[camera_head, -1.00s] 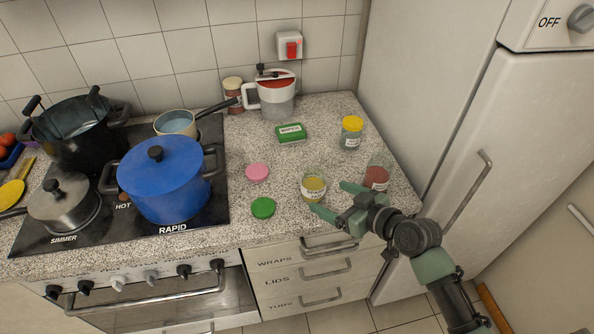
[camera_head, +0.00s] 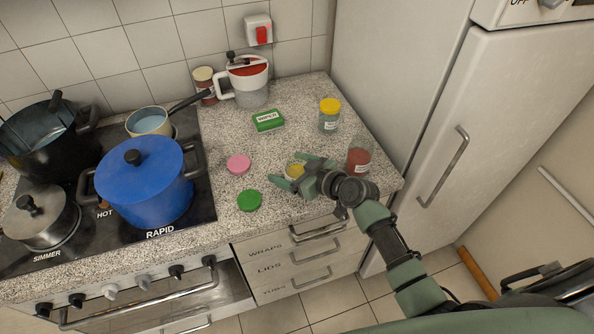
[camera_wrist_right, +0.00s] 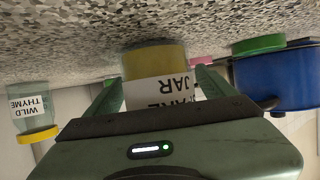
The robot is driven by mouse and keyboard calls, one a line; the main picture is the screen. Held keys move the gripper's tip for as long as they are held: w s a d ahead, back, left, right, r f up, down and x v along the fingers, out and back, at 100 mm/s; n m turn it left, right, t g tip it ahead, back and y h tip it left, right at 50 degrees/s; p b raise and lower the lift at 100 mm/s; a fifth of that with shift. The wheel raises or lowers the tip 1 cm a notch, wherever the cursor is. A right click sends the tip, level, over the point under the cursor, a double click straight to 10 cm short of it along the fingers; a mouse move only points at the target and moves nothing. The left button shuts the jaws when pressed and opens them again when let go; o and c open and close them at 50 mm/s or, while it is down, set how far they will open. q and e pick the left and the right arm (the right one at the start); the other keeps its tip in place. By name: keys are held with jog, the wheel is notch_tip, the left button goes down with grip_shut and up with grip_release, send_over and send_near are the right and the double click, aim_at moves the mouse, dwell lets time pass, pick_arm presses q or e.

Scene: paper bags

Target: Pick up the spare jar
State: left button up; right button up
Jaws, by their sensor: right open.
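The spare jar (camera_head: 293,170), a glass jar with yellow contents, stands on the counter near its front edge, mostly hidden by my right gripper (camera_head: 294,172) in the head view. In the right wrist view, which is upside down, the jar (camera_wrist_right: 155,62) shows a white label reading "ARE JAR", its left part hidden. My right gripper (camera_wrist_right: 158,88) is open there, with a finger on either side of the jar. I cannot tell whether the fingers touch it. My left gripper is not in view.
A red-filled jar (camera_head: 358,158) stands close right of the gripper. The yellow-lidded wild thyme jar (camera_head: 329,116) is behind. A pink lid (camera_head: 238,164) and green lid (camera_head: 249,200) lie left. A green box (camera_head: 268,120) lies farther back; a blue pot (camera_head: 145,185) is on the stove.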

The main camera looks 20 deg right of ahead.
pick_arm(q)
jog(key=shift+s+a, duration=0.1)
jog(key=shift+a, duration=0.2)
pick_arm(e)
jog(key=c, duration=1.8)
jog(key=shift+o, duration=0.2)
jog(key=shift+r, duration=0.1)
